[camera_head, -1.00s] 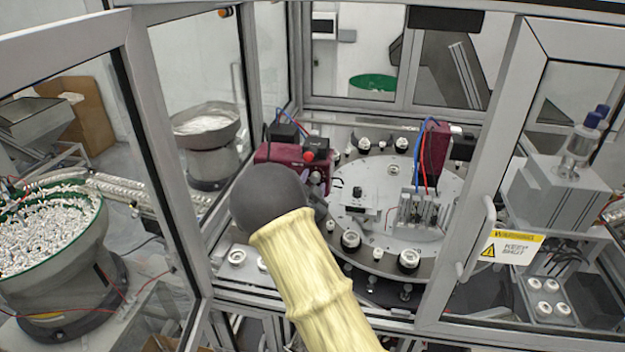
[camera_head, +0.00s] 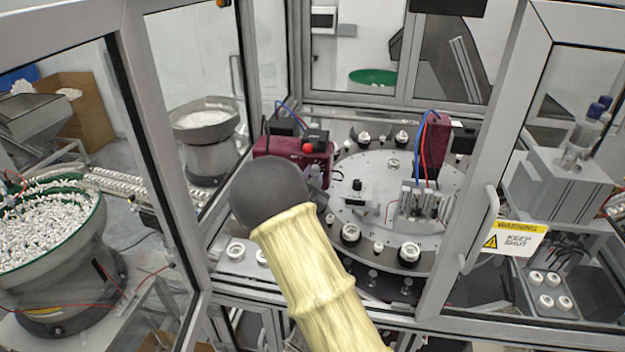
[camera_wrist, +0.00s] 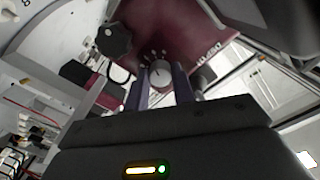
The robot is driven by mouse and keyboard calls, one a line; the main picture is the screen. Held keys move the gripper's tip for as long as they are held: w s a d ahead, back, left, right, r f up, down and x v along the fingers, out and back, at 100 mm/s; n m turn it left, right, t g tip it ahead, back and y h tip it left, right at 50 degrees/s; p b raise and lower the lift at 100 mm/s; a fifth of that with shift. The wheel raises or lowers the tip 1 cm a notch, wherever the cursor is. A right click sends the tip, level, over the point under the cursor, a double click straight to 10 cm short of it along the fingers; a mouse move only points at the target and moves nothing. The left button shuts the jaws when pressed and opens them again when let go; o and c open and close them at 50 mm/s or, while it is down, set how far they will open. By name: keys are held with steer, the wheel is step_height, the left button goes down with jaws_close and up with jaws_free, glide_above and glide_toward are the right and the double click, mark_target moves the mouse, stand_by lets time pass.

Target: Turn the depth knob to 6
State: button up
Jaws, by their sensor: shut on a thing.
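The depth knob (camera_wrist: 161,74) is a small round light-grey dial with a dark pointer line, on the face of a maroon housing (camera_wrist: 165,25). Small marks ring it in the wrist view, but their numbers are too small to read. My gripper (camera_wrist: 161,80) has one finger on each side of the knob and is shut on it. In the head view the maroon housing (camera_head: 285,147) stands at the left of the round table, and my arm hides the knob there.
A larger black knob (camera_wrist: 115,40) sits close to my fingers on the left. A round indexing table (camera_head: 385,215) with several fixtures lies to the right. The cell's door frame (camera_head: 490,170) and glass panels enclose the space. A bowl feeder (camera_head: 50,235) stands outside at left.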

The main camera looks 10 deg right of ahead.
steer(key=n+b, duration=0.5)
steer(key=n, duration=0.5)
steer(key=shift+f+n, duration=0.15)
steer(key=shift+n, duration=0.15)
stand_by(0.4)
steer(key=o, duration=1)
steer(key=shift+s, duration=0.1)
steer(key=shift+d, duration=0.1)
steer(key=shift+s+a+b, duration=0.1)
steer(key=shift+a+b, duration=0.1)
steer(key=shift+b, duration=0.2)
steer(key=b+v, duration=0.5)
steer(key=v, duration=1.2)
